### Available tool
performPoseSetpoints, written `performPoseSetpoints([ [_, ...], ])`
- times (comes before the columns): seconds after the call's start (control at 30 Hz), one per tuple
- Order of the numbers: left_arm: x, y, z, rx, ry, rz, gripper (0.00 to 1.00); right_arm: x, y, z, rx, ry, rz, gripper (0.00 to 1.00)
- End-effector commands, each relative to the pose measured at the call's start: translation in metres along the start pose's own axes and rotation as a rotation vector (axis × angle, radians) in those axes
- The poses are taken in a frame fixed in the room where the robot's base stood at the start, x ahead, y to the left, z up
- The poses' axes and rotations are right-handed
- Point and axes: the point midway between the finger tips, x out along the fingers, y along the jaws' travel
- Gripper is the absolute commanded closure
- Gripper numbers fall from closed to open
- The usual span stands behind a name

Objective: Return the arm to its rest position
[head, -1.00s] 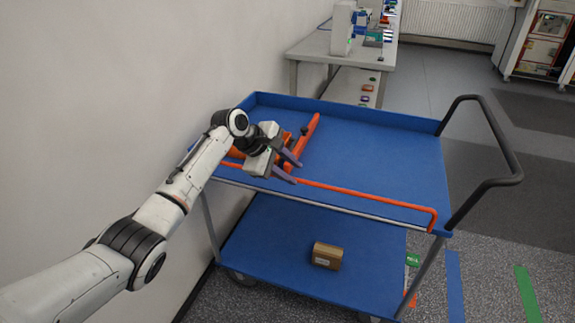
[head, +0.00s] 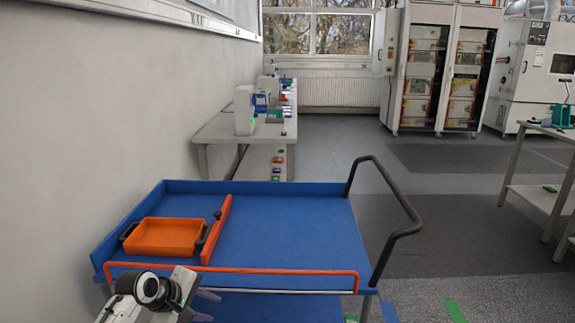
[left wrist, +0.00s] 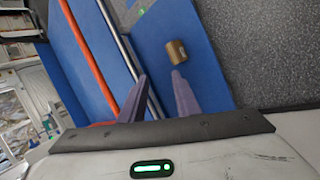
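My left gripper (head: 205,306) shows at the bottom of the head view, in front of the cart's near edge and partly cut off by the frame. In the left wrist view its two purple fingers (left wrist: 158,98) stand apart with nothing between them. The blue cart (head: 290,230) stands ahead, with an orange tray (head: 165,237) on the left of its top. A brown box (left wrist: 176,51) on the cart's lower shelf shows beyond the fingertips in the left wrist view. My right gripper is not in view.
An orange rail (head: 235,268) runs along the cart's near edge, and an orange bar (head: 216,230) lies beside the tray. A black handle (head: 398,215) rises at the right. A wall (head: 80,130) is close on the left. Open floor (head: 440,255) lies to the right.

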Motion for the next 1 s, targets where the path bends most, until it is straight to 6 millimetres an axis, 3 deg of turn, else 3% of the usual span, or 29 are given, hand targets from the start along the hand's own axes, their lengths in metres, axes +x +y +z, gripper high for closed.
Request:
performPoseSetpoints([
  [0.03, 0.015, -0.037, 0.014, 0.088, 0.009, -0.009, 0.71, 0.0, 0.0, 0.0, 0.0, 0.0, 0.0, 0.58],
  [0.23, 0.036, -0.149, 0.062, 0.481, 0.071, -0.003, 0.71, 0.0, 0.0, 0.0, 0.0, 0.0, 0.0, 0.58],
  [0.37, 0.028, -0.215, 0.098, 0.733, 0.107, 0.0, 0.71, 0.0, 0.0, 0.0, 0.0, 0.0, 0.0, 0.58],
  [0.5, 0.002, -0.273, 0.136, 0.996, 0.15, 0.0, 0.71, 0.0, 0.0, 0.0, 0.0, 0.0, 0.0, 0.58],
  [0.7, -0.04, -0.319, 0.172, 1.276, 0.202, -0.007, 0.71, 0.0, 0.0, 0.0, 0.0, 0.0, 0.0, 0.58],
  [0.83, -0.055, -0.33, 0.181, 1.365, 0.22, -0.012, 0.71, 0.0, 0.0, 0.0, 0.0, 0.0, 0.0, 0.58],
  [1.0, -0.058, -0.331, 0.183, 1.384, 0.224, -0.012, 0.71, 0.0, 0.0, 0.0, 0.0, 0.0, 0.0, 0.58],
])
